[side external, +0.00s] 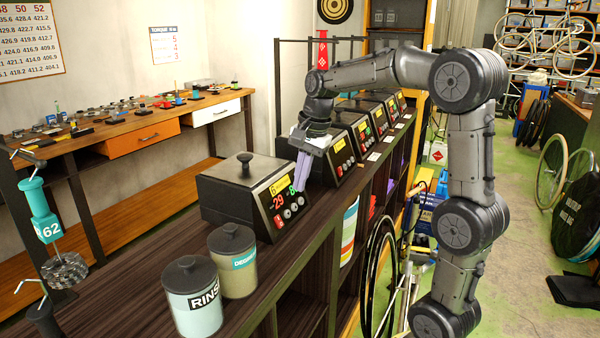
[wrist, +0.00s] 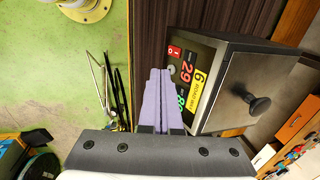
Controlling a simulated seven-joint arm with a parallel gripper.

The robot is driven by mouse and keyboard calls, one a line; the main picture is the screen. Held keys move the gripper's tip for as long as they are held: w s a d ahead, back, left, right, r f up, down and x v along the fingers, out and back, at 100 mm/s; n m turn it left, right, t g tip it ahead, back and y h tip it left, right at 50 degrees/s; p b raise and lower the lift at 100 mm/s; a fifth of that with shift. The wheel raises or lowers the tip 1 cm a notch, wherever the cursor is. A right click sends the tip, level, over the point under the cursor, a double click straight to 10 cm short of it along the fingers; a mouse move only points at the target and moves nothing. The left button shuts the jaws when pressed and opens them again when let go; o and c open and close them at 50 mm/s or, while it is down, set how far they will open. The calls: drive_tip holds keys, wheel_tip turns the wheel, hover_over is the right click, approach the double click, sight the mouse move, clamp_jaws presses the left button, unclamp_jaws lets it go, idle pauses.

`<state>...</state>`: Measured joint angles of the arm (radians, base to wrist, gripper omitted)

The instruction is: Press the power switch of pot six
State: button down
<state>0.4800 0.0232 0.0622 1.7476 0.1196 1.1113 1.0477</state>
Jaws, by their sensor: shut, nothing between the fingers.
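Pot six (side external: 232,190) is the nearest dark box-shaped pot on the shelf, with a black-knobbed lid and a yellow label marked 6. Its slanted front panel shows red and green digits, a red power switch (side external: 278,222) at the lower left and round knobs. In the wrist view pot six (wrist: 262,75) lies right of my fingers, and the red switch (wrist: 174,52) shows just beyond the fingertips. My gripper (side external: 299,188) is shut and empty, its lilac fingers in front of the panel's right part, hiding some of it. It also shows in the wrist view (wrist: 160,72). I cannot tell whether it touches the panel.
Several similar pots (side external: 362,130) stand in a row behind pot six. Two lidded canisters, one marked RINSE (side external: 193,300) and one with a teal label (side external: 233,268), stand in front of it. The dark shelf top (side external: 130,300) is free to the left.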

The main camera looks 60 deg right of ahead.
drive_tip(key=shift+v, duration=0.9)
drive_tip(key=shift+w, duration=0.25)
drive_tip(key=s+a+r+n+t, duration=0.1)
drive_tip(key=s+a+r+n, duration=0.15)
drive_tip(key=s+a, duration=0.3)
drive_tip(key=s+a+r+n+t, duration=0.1)
drive_tip(key=s+a+n, duration=0.3)
drive_tip(key=a, duration=0.3)
drive_tip(key=s+a+f+n+t, duration=0.1)
drive_tip(key=s+a+f+n, duration=0.2)
drive_tip(key=s+f+n, duration=0.5)
drive_tip(key=s+n, duration=0.1)
drive_tip(key=n, duration=0.2)
drive_tip(key=shift+f, duration=0.3)
